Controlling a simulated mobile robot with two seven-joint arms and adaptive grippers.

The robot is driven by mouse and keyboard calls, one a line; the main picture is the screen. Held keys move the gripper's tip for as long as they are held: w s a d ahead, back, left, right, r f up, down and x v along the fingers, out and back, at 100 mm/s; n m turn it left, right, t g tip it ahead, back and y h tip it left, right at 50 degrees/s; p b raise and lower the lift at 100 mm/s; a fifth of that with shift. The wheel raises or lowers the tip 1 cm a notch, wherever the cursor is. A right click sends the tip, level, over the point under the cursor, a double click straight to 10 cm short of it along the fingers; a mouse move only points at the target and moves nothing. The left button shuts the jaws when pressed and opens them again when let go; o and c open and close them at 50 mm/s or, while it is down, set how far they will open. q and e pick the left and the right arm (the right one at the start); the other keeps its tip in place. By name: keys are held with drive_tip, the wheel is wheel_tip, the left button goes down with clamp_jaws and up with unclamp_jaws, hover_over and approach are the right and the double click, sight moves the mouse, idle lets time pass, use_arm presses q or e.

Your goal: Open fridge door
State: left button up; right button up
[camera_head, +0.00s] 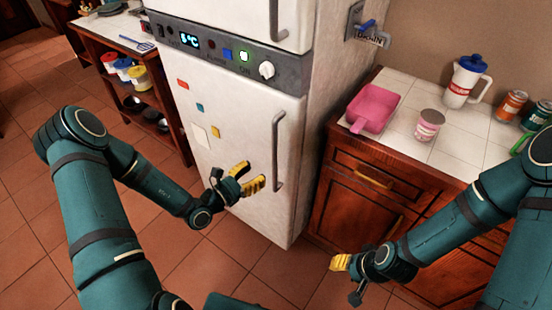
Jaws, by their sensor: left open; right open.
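The white fridge (232,130) stands upright in the middle, with a grey control panel between its upper and lower doors. The lower door (215,95) is shut and has a long vertical grey handle (276,150) near its right edge. The upper door (240,12) also looks shut, with the lower end of its handle (278,22) in view. My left gripper (252,176) has yellow fingertips, is open and empty, and is in front of the lower door, left of its handle. My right gripper (345,275) is open, low in front of the wooden cabinet, away from the fridge.
A tiled counter (455,150) over a wooden cabinet (355,200) adjoins the fridge on the right, holding a pink scoop (373,108), a pink-white can (428,125) and a white jug (464,82). A wooden shelf unit (110,75) stands left. Tiled floor (220,265) in front is clear.

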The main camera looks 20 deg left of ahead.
sight(273, 161)
use_arm(q)
drive_tip(key=b+x, duration=0.1)
drive_tip(key=x, duration=0.7)
drive_tip(key=shift+w+d, duration=0.25)
drive_tip(key=shift+w, duration=0.05)
clamp_jaws()
